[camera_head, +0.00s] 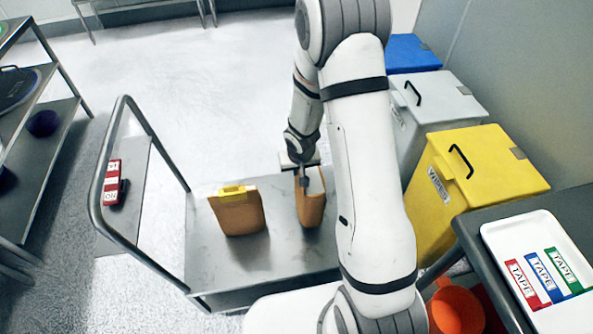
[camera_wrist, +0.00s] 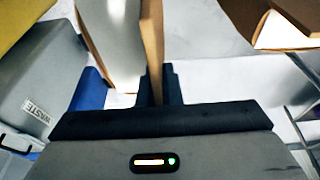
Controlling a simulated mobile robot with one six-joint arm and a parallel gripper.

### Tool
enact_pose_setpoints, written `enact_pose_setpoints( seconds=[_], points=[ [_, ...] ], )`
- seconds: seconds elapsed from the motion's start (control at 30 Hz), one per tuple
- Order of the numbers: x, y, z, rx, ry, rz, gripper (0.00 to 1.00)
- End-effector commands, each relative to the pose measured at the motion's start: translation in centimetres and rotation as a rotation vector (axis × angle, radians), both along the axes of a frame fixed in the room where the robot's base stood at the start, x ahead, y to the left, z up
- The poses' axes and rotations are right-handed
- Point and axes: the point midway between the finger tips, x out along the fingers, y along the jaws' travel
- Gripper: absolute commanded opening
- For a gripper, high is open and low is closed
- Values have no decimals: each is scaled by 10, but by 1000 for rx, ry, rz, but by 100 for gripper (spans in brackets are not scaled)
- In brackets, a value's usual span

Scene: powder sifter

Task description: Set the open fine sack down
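An open brown sack (camera_head: 312,208) is at the right part of the steel trolley (camera_head: 265,262). My gripper (camera_head: 304,180) is at its top edge, pointing down. In the wrist view, the fingers (camera_wrist: 158,84) are shut on one wall of the open sack (camera_wrist: 153,45), with its mouth showing to the left. I cannot tell whether its base touches the trolley deck. A second brown sack (camera_head: 240,214) with a yellow clip (camera_head: 234,190) stands to its left on the deck. Part of it also shows in the wrist view (camera_wrist: 248,17).
Blue (camera_head: 411,53), grey (camera_head: 433,106) and yellow (camera_head: 485,172) bins line the right. A table bears a white tray (camera_head: 502,240) with tape labels. An orange bucket (camera_head: 457,309) is below it. The trolley handle (camera_head: 103,170) rises at left. Deck in front of the sacks is clear.

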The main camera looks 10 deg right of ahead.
Motion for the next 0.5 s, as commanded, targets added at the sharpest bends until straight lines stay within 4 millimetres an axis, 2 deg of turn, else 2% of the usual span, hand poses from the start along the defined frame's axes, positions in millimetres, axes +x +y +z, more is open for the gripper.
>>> enact_pose_setpoints(
  seconds=[0.23, 0.5],
  points=[
    [2, 0, -10, 0, -4, 0, 0],
    [1, 0, -39, 0, -4, -1, 0]
  ],
)
